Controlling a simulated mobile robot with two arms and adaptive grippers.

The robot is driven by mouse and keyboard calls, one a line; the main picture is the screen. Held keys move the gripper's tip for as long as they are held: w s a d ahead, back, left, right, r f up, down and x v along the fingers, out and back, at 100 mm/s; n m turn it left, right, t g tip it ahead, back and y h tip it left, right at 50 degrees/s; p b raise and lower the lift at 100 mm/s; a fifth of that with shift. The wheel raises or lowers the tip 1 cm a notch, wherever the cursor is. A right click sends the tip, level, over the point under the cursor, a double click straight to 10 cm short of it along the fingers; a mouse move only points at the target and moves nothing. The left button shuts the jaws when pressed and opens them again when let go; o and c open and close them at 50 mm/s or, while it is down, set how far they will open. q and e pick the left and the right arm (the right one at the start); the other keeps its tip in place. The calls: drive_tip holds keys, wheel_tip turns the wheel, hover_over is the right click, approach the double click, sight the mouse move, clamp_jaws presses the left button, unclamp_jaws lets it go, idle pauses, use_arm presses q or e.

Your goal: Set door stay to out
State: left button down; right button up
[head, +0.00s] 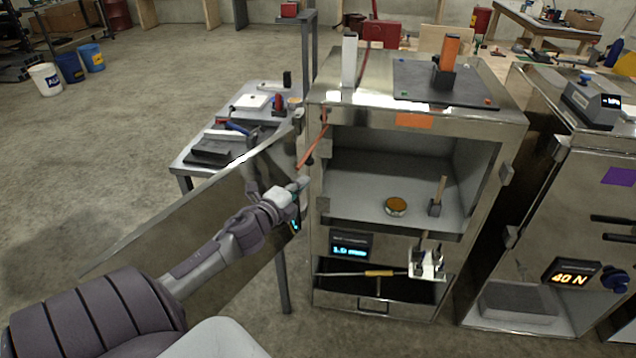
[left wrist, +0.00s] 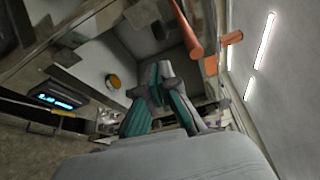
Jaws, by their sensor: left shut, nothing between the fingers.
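A thin orange-red bar, which looks like the door stay (head: 314,146), slants between the cabinet's upper left front edge and the open door. It also shows as an orange rod (left wrist: 187,28) in the left wrist view, just beyond the fingertips. The metal door (head: 190,225) is swung wide open to the left. My left gripper (head: 302,183) is shut and empty, between the door and the cabinet opening, just below the bar's lower end. Its teal and grey fingers (left wrist: 158,75) are together in the left wrist view. I cannot tell whether they touch the bar. My right gripper is out of view.
The cabinet (head: 478,122) has an open compartment with an amber disc (head: 396,206) and a small upright-handled block (head: 437,196). Below are a display (head: 350,247) and an open drawer (head: 378,309). A tool table (head: 188,165) stands behind the door.

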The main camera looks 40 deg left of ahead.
use_arm(q)
wheel_tip(320, 180, down, 6)
drive_tip(key=w+d+n+g+y+b, duration=0.2)
drive_tip(key=w+d+n+y+b, duration=0.1)
drive_tip(key=y+b, duration=0.3)
drive_tip(key=d+r+n+g+y+b, duration=0.5)
drive_tip(key=d+n+y+b, duration=0.2)
drive_tip(key=d, duration=0.2)
drive_tip(key=w+a+r+b, duration=0.1)
drive_tip(key=w+a, duration=0.3)
drive_tip(key=a, duration=0.8)
drive_tip(key=shift+r+b, duration=0.15)
drive_tip(key=shift+b, duration=0.45)
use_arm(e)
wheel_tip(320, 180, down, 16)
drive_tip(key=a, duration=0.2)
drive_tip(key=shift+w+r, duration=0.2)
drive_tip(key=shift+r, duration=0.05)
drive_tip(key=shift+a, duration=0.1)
